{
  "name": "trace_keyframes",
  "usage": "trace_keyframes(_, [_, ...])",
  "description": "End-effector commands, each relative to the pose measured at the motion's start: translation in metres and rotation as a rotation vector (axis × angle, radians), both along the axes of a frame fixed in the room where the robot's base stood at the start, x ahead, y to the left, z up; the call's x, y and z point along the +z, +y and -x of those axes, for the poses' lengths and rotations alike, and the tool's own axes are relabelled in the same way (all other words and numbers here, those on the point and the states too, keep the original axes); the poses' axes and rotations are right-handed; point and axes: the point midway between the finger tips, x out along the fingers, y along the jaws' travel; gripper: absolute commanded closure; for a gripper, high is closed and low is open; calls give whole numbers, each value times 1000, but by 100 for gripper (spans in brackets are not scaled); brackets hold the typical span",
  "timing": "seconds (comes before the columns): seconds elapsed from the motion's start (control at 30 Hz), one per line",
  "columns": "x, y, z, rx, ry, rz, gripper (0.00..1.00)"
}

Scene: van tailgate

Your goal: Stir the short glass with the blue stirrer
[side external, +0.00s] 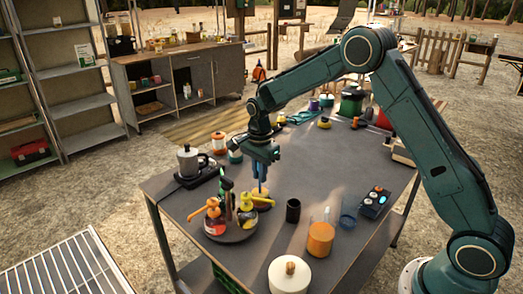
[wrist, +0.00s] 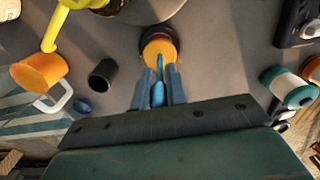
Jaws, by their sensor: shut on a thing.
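My gripper (side external: 262,155) points down over the table and is shut on the blue stirrer (wrist: 158,93). In the wrist view the stirrer lies between my two fingers (wrist: 158,88), and its far end overlaps the short glass (wrist: 158,46), which holds something orange. In the side view the short glass (side external: 262,203) stands below my gripper, behind the bowl, partly hidden by the things in it. The stirrer's lower end reaches down to the glass; how deep it sits is hard to tell.
A dark cup (side external: 293,211) and a tall orange-filled glass (side external: 320,238) stand to the right. A moka pot (side external: 189,161) is at the left, and a white lidded pot (side external: 289,276) in front.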

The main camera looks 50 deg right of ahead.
Motion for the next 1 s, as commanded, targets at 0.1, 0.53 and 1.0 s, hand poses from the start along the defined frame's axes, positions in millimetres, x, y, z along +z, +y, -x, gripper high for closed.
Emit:
trace_keyframes(0.1, [7,0,0,0,-1,0,100])
trace_keyframes(0.53, [31,0,0,0,0,0,100])
trace_keyframes(1.0, [54,0,0,0,1,0,100])
